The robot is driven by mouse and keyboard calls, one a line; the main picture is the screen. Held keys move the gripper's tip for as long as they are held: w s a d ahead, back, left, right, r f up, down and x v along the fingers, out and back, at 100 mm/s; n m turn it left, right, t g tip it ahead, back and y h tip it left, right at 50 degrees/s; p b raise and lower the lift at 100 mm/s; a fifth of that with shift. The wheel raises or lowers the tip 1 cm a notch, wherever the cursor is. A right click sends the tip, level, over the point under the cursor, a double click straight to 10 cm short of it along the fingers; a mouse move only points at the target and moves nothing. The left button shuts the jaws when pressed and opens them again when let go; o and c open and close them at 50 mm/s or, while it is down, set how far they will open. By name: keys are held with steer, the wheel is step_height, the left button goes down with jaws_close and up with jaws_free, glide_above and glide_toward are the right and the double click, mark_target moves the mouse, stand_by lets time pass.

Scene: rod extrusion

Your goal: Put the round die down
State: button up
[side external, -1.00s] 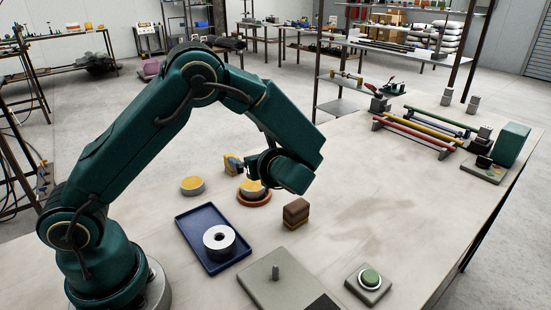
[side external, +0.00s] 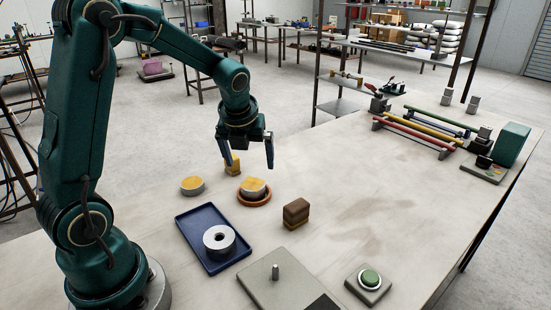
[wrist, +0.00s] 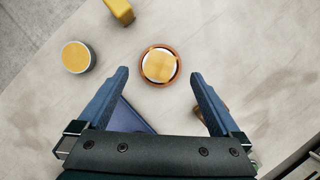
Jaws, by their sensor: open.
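A round grey metal die (side external: 219,239) with a dark centre hole lies on a blue tray (side external: 189,226). A second round piece, with an uneven yellow top (side external: 253,186), sits in an orange-brown dish (side external: 245,201); I cannot tell whether it is also a die. My gripper (side external: 247,153) is open and empty, pointing down above and behind that dish. In the wrist view the dish (wrist: 146,74) and yellow-topped piece (wrist: 159,64) lie beyond the fingertips, between their lines. Part of the tray (wrist: 128,117) shows behind the left finger; the grey die is hidden there.
A grey disc with a yellow top (side external: 192,185) stands left of the dish. A yellow block (side external: 233,166) is behind it. A brown block (side external: 296,211) stands to the right. A grey plate with a peg (side external: 275,272) and a green button (side external: 370,278) are in front.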

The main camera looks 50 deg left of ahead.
mark_target(254, 186)
step_height(254, 186, down, 3)
steer(key=shift+f, duration=0.15)
steer(key=shift+x, duration=2.35)
steer(key=shift+w, duration=0.1)
jaws_close()
